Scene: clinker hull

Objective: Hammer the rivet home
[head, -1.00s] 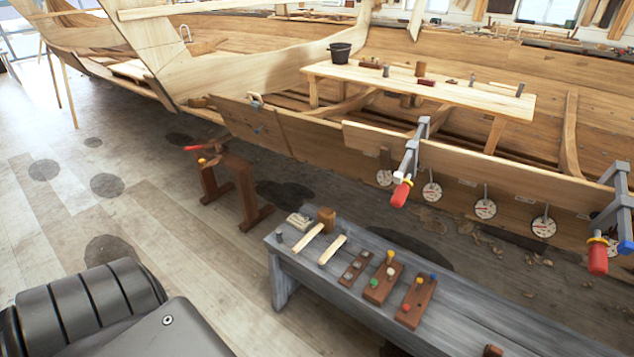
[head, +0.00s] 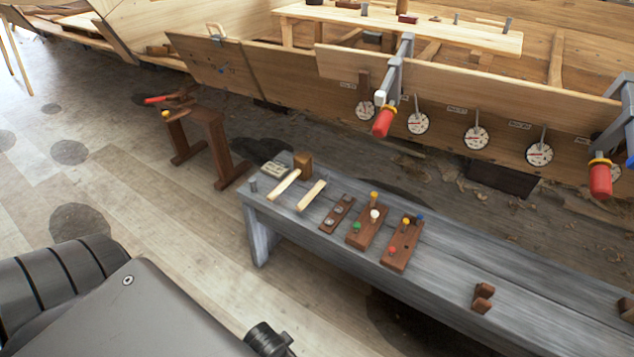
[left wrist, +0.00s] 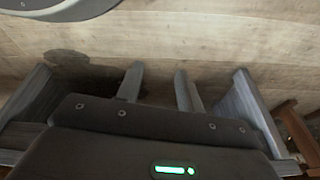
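In the head view, a hammer or mallet with a brown block head (head: 303,162) and pale wooden handle (head: 284,186) lies on the grey bench (head: 340,262). A second pale handle (head: 312,195) lies beside it; I cannot tell its head. Round white dials (head: 418,123), several in a row, sit along the hull plank (head: 290,75), each with a grey pin-like part. I cannot tell which part is the rivet. My left gripper (left wrist: 157,85) shows in the left wrist view, fingers apart and nothing between them. My right gripper is not in view.
Dark wooden blocks with coloured pegs (head: 374,222) stand mid-bench. Clamps with red handles (head: 384,122) grip the hull plank. A wooden trestle (head: 212,135) stands left of the bench. Brown brackets (head: 482,298) sit further along the bench. Open floor (head: 150,215) lies to the left.

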